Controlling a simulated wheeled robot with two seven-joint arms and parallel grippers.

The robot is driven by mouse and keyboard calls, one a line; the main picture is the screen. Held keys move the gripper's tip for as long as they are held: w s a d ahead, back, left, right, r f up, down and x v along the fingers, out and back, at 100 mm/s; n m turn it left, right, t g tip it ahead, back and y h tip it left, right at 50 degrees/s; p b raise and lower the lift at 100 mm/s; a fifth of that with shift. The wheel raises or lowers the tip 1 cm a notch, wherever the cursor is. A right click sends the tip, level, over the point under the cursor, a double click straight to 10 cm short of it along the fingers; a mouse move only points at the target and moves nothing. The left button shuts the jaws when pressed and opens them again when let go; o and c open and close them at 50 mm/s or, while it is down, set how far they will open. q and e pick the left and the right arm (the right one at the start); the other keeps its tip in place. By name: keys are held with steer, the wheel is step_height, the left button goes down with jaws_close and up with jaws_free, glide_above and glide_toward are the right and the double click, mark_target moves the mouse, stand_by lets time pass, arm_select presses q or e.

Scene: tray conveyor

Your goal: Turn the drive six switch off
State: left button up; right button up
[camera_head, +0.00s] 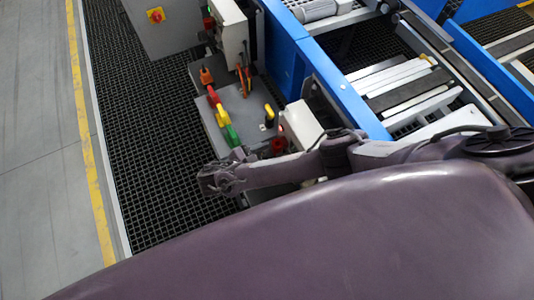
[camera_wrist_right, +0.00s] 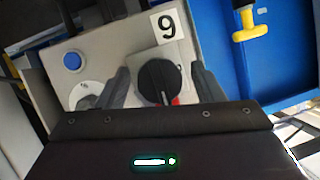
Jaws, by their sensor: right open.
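In the right wrist view a black rotary switch knob (camera_wrist_right: 158,82) sits on a light grey plate, with a bit of red at its lower right. Beside it a white label (camera_wrist_right: 168,25) reads like a 9, or a 6 seen upside down. My right gripper (camera_wrist_right: 161,86) is open, with one dark finger on each side of the knob; I cannot tell if they touch it. My left gripper is not in view.
A blue push button (camera_wrist_right: 72,61) and a partly hidden round white fitting (camera_wrist_right: 88,94) are left of the knob. A yellow handle (camera_wrist_right: 252,24) is on blue at the right.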

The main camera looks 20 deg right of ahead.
steer(key=c, duration=0.9)
steer(key=shift+n+g, duration=0.7)
steer(key=shift+n, duration=0.2)
steer(key=shift+c, duration=0.2)
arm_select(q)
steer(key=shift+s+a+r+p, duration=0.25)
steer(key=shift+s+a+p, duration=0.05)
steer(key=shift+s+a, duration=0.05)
arm_select(e)
steer(key=shift+r+n+g, duration=0.1)
steer(key=shift+n+g, duration=0.6)
steer(key=shift+n, duration=0.2)
steer(key=o, duration=0.9)
steer(key=shift+o, duration=0.2)
steer(key=shift+w, duration=0.1)
